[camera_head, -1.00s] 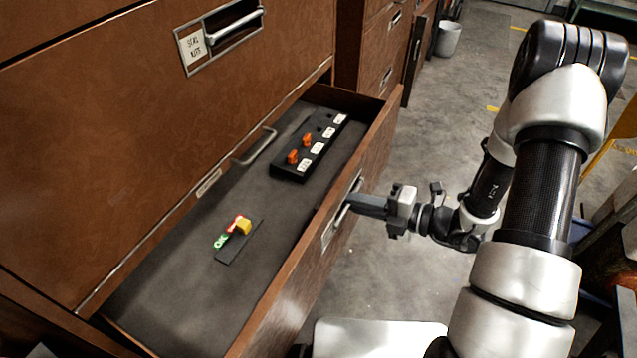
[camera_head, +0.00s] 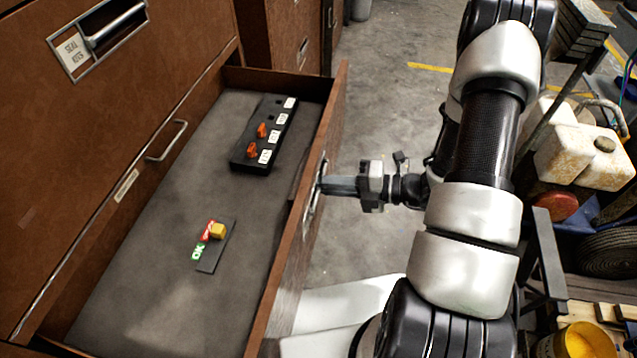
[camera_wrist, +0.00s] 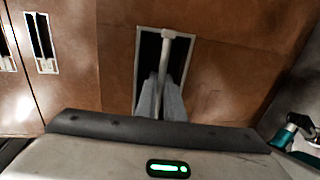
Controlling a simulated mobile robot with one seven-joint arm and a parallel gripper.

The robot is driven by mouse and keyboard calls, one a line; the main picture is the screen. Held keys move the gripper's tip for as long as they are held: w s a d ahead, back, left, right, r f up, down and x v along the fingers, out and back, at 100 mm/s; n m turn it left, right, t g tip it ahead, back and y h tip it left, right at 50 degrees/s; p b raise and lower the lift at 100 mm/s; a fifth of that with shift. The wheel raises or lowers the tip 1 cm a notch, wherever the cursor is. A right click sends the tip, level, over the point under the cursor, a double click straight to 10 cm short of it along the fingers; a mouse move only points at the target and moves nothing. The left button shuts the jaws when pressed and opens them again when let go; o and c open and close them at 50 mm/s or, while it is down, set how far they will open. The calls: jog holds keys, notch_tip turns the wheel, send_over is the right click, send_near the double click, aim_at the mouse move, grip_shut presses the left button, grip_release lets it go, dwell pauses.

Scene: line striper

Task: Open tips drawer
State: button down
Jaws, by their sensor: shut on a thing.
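The open drawer (camera_head: 150,270) is brown wood with a dark lined floor, pulled well out of the cabinet. Its front panel carries a metal handle (camera_head: 314,190), which also shows in the wrist view as a pale bar (camera_wrist: 166,65) in a recessed frame. My gripper (camera_head: 326,185) is shut on this handle from the outside; in the wrist view its fingers (camera_wrist: 160,100) sit on both sides of the bar. Inside lie a black rack (camera_head: 264,135) with orange tips and white labels, and a small dark strip (camera_head: 217,250) with red, green and yellow parts.
Above is a closed drawer labelled "SEAL KITS" (camera_head: 72,50). Another handle (camera_head: 168,142) is on the cabinet behind the open drawer. At right stand a stained white jug (camera_head: 580,155) and a yellow bucket (camera_head: 578,345). Grey floor lies clear beyond the drawer.

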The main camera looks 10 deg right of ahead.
jog(key=c, duration=2.2)
grip_release()
jog(key=shift+o, duration=0.2)
jog(key=v, duration=1.7)
jog(key=shift+d, duration=0.2)
jog(key=shift+s, duration=0.1)
